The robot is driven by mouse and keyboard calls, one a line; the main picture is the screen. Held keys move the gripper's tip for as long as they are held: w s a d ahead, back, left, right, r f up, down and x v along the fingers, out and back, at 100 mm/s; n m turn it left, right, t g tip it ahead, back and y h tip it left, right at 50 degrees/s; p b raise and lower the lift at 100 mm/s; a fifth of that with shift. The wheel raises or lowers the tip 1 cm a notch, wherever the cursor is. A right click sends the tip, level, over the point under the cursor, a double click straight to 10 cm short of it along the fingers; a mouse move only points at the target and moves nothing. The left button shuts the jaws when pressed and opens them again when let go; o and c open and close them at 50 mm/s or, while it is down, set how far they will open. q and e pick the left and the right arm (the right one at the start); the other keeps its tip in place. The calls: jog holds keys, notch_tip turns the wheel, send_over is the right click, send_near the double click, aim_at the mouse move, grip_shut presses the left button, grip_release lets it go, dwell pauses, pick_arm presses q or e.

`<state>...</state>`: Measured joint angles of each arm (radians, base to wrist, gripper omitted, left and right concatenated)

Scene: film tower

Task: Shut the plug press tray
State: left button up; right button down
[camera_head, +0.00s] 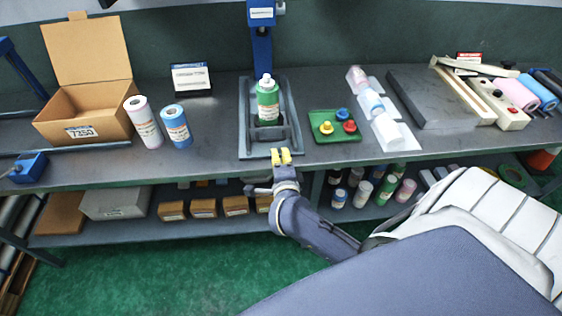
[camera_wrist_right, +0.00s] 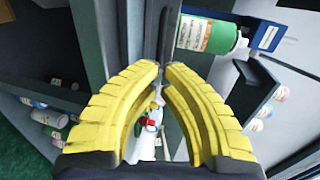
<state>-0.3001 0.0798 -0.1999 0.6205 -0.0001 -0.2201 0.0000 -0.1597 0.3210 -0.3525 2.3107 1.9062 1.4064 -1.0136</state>
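The plug press (camera_head: 261,45) is a blue upright at the back middle of the bench. Its grey tray (camera_head: 247,145) sticks out toward the front of the bench, with a green bottle (camera_head: 268,102) standing in it. The bottle also shows in the right wrist view (camera_wrist_right: 208,35). My right gripper (camera_head: 281,157) is at the tray's front end, near the bench edge. Its yellow fingertips (camera_wrist_right: 160,69) are brought together, with nothing seen held between them. They are close to the tray's front wall; I cannot tell if they touch. My left gripper is not in view.
A green tray (camera_head: 322,135) with coloured knobs lies right of the press tray. Pink and blue rolls (camera_head: 175,125) and an open cardboard box (camera_head: 85,108) are at left. A shelf with boxes and bottles runs below.

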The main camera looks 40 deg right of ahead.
aim_at(276, 140)
jog(key=shift+x, duration=3.35)
jog(key=shift+r, duration=0.1)
